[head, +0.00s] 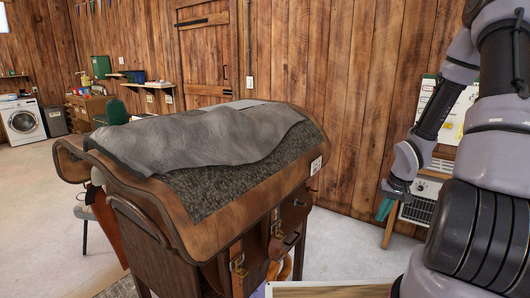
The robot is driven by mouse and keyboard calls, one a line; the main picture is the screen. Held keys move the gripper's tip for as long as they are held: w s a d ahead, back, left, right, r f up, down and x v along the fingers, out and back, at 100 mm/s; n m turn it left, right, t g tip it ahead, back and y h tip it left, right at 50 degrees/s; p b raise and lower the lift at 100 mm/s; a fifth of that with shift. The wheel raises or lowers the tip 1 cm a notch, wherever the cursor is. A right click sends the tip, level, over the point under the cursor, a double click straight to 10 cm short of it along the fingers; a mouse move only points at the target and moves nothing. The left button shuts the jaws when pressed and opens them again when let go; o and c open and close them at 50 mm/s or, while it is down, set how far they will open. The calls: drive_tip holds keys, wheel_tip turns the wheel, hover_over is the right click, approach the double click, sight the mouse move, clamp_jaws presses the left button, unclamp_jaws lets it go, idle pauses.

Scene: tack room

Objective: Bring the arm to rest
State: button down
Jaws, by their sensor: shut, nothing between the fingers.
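My arm comes in at the right side of the head view, grey and black, bent at the top edge with its forearm hanging down. My gripper (384,209) is at the lower end of it, small in the picture, with teal fingers pointing down. It is shut and holds nothing. It hangs in the air to the right of the saddle stand and appears apart from it.
A white board (455,112) is behind my arm. A washing machine (24,122) and wooden drawers (92,110) stand far left. Pale floor (345,240) shows right of the stand.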

wheel_tip(320, 180, up, 22)
drive_tip(key=s+a+r+t+h, duration=0.1)
drive_tip(key=s+a+t+h, duration=0.1)
drive_tip(key=a+h, duration=0.1)
drive_tip(key=s+a+r+t+y, duration=0.1)
drive_tip(key=s+a+r, duration=0.4)
drive_tip(key=s+r, duration=0.2)
drive_tip(key=s+a+r+m+t+y, duration=0.1)
drive_tip(key=s+a+r+t+y, duration=0.1)
drive_tip(key=s+a+r, duration=0.3)
wheel_tip(320, 180, up, 4)
drive_tip(key=s, duration=0.3)
drive_tip(key=shift+a+r+y, duration=0.15)
drive_tip(key=shift+y, duration=0.15)
drive_tip(key=shift+w, duration=0.1)
